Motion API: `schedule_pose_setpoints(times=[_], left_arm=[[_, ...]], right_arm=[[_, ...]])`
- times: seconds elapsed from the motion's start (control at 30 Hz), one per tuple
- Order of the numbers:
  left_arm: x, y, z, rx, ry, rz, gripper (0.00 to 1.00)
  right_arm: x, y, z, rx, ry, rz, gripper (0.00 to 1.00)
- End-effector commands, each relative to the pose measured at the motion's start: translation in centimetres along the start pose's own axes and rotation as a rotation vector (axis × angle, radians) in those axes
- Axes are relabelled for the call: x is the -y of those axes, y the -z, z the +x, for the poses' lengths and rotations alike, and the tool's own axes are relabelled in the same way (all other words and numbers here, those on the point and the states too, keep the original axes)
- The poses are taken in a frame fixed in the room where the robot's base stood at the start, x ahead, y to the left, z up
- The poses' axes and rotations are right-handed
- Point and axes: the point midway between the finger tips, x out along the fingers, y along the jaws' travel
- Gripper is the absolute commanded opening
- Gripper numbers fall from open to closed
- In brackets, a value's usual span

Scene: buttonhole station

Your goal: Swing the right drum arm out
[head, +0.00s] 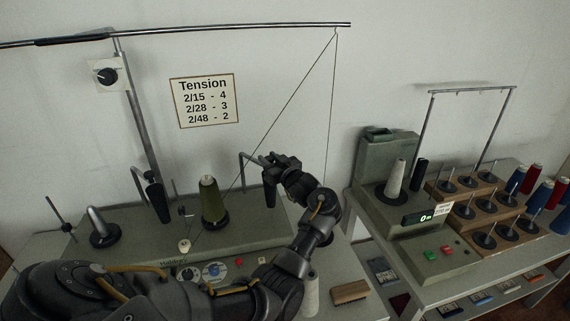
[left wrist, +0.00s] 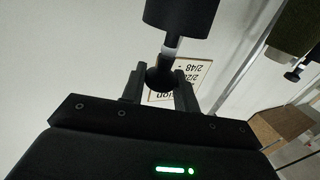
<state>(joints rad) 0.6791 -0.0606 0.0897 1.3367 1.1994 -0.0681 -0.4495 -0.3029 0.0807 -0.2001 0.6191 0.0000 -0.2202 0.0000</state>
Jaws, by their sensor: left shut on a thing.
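The right drum arm (head: 245,156) is a bent grey rod on the winder, standing to the right of the olive cone (head: 211,200). Its dark drum (head: 269,190) hangs just below my left gripper (head: 270,164), partly hidden by it. In the left wrist view, the gripper (left wrist: 158,86) is shut on the black rounded knob (left wrist: 160,77) at the end of a short light stem, with the black drum (left wrist: 183,17) beyond it. The left drum arm (head: 137,178) with its dark drum (head: 157,201) stands left of the cone. My right gripper is not in view.
Thread runs from the cone area up to the overhead bar (head: 230,28) and down behind my wrist. A second winder (head: 385,165) and cone racks (head: 480,205) stand at the right. A brush (head: 350,292) lies at the front. A tension sign (head: 205,100) hangs on the wall.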

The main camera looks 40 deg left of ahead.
Motion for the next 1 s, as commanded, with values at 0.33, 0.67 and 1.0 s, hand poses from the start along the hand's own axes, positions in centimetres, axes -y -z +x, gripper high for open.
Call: schedule_pose_setpoints(times=[0.33, 0.67, 1.0], left_arm=[[1.29, 0.38, 1.46, -0.008, 0.067, -0.004, 0.0], [1.17, 0.51, 1.41, -0.011, 0.065, -0.005, 0.38], [0.63, 0.25, 0.99, -0.005, 0.055, -0.003, 0.5]], right_arm=[[-0.05, 0.21, 0.31, -0.003, -0.001, 0.0, 0.36], [-0.08, 0.35, 0.29, -0.005, -0.001, 0.0, 0.36], [0.11, 0.41, 0.32, -0.006, 0.001, 0.001, 0.36]])
